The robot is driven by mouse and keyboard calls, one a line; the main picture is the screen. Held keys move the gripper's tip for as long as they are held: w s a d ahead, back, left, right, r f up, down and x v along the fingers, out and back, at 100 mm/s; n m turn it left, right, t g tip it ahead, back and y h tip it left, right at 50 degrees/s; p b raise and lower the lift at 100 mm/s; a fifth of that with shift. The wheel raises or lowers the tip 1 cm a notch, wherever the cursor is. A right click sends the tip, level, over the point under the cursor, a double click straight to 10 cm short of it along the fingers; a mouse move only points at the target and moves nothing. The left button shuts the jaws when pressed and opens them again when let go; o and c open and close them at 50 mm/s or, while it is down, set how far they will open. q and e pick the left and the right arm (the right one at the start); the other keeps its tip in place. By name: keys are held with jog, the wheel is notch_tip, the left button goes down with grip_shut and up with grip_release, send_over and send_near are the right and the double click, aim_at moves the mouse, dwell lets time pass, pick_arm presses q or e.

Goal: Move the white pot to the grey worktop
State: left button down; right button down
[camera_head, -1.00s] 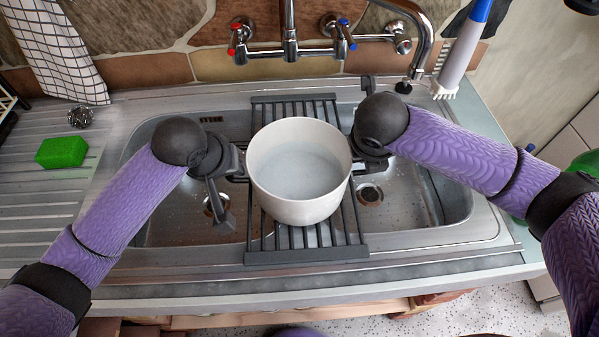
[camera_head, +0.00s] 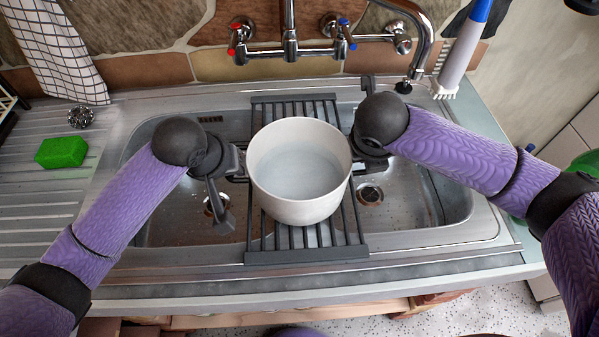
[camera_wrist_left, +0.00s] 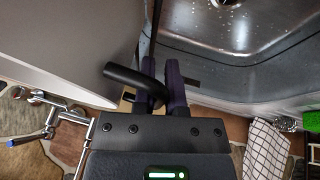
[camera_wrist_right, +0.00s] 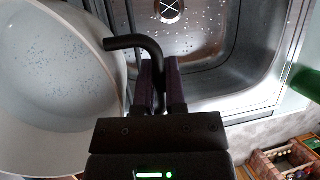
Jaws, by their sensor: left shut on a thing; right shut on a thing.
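The white pot (camera_head: 297,208) is upright over the dark slatted rack (camera_head: 306,256) that spans the sink. Its inside is pale with small specks. I cannot tell whether its base touches the rack. My left gripper (camera_head: 236,162) is at the pot's left side, shut on a black bent handle (camera_wrist_left: 122,76). My right gripper (camera_head: 356,150) is at the right side, shut on the other black handle (camera_wrist_right: 125,42). The pot's wall also fills the left of the right wrist view (camera_wrist_right: 50,130). A grey worktop (camera_head: 497,130) shows as a strip right of the sink.
The steel sink (camera_head: 180,235) lies under the rack. Taps (camera_head: 290,50) stand behind, with a curved spout (camera_head: 425,45) at back right. A green sponge (camera_head: 61,152) and a wire scourer (camera_head: 80,116) lie on the left drainer (camera_head: 40,195). A white and blue brush (camera_head: 463,55) stands at back right.

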jog(key=shift+r, duration=0.1)
